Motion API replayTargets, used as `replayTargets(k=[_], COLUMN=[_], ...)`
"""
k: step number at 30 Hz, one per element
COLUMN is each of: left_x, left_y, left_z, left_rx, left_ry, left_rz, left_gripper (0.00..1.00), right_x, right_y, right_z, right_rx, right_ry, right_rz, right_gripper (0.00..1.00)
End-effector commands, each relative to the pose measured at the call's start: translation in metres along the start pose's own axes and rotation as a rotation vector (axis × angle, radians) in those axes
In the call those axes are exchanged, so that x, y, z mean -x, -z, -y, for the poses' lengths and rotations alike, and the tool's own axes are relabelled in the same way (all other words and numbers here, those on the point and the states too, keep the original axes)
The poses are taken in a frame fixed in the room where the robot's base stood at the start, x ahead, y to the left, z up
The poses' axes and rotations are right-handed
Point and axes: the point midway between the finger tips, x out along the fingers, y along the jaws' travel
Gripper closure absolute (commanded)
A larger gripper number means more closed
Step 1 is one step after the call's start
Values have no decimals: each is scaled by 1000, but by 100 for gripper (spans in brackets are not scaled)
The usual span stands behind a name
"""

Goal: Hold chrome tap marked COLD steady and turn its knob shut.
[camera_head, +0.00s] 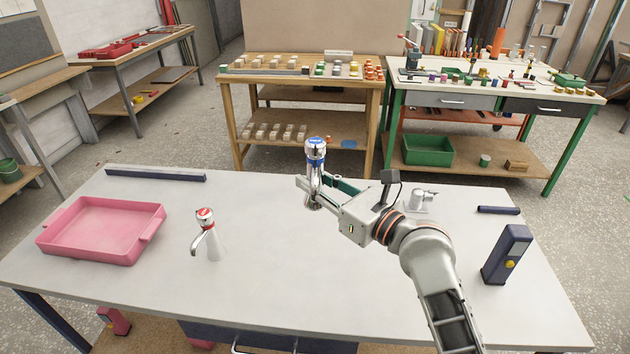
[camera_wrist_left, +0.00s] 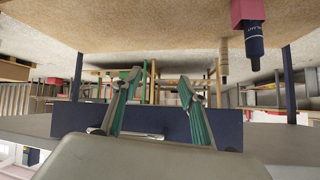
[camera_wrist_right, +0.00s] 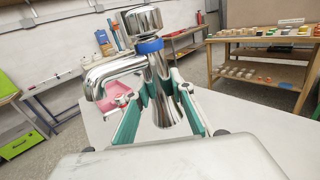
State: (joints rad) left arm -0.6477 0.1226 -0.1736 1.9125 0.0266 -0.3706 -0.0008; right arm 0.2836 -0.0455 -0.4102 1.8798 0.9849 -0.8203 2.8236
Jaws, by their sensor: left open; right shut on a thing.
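The chrome tap with a blue-marked top (camera_head: 314,162) stands upright on the white table; its lettering is too small to read. It also shows in the right wrist view (camera_wrist_right: 158,78), with a chrome knob (camera_wrist_right: 143,20) above a blue band and a curved spout pointing left. My right gripper (camera_head: 317,188) is shut on the tap's body below the knob, with a green-padded finger on each side. My left gripper (camera_wrist_left: 160,108) is open and empty in the left wrist view, its fingers apart. It is not visible in the head view.
A red-topped tap (camera_head: 212,241) stands left on the white table (camera_head: 270,290), near a pink tray (camera_head: 90,256). A low chrome fitting (camera_head: 418,202) and a dark upright box (camera_head: 505,254) are at right. A dark bar (camera_head: 155,174) lies at the back left. The front middle is clear.

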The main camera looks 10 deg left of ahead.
Motion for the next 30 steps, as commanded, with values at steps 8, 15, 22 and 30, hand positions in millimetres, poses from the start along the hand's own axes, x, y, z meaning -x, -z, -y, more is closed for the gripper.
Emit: replayTargets(k=[8, 15, 22, 30], left_x=[-1, -1, -2, -3], left_y=[-4, -3, -1, 7], left_z=[1, -4, -7, -10], left_rx=[-6, -4, 0, 3], left_ry=[-2, -8, -11, -15], left_rz=[3, -3, -12, -33], left_gripper=[57, 57, 57, 57], right_x=[0, 0, 0, 0], right_y=[13, 24, 36, 49], right_z=[0, 0, 1, 1], right_rx=[-1, -1, -2, -1], right_ry=[0, 0, 0, 0], right_rz=[3, 4, 4, 4], right_gripper=[100, 100, 100, 100])
